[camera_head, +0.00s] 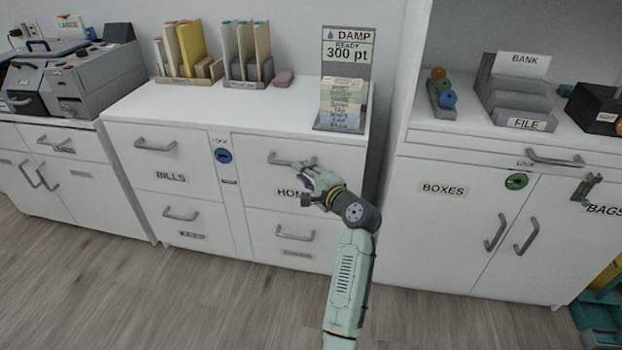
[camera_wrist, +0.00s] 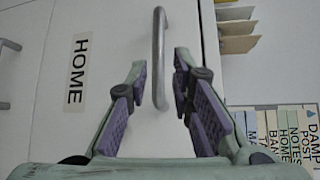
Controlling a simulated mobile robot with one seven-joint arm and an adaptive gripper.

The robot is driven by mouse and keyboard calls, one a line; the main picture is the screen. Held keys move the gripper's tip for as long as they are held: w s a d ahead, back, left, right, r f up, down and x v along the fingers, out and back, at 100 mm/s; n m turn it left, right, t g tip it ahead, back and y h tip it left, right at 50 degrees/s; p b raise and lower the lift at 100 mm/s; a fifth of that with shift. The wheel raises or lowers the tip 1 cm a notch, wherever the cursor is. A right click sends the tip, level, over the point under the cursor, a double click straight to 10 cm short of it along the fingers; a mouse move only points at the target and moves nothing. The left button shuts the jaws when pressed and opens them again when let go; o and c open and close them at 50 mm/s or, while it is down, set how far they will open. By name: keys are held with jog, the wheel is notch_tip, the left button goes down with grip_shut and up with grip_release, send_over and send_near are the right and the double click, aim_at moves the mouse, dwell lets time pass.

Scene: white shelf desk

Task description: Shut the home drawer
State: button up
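The home drawer (camera_head: 250,178) is the upper right drawer of the middle white cabinet. Its front looks about flush with the cabinet; a small gap cannot be ruled out. Its grey bar handle (camera_head: 287,160) is partly behind my gripper (camera_head: 308,172), which also covers part of the HOME label. In the wrist view the drawer front (camera_wrist: 120,30) carries the whole HOME label (camera_wrist: 77,72). My gripper (camera_wrist: 160,62) is open, with one finger on each side of the handle (camera_wrist: 158,40) in the picture. Whether the fingers touch it or reach past it cannot be told.
The BILLS drawer (camera_head: 150,190) is left of a narrow lock panel (camera_head: 223,156). Lower drawers sit below. A card stand (camera_head: 341,95) and folders (camera_head: 185,50) are on the cabinet top. The BOXES cabinet (camera_head: 445,215) stands right. The floor (camera_head: 190,300) in front is clear.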

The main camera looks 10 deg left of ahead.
jog(key=v, duration=0.4)
dwell(0.3)
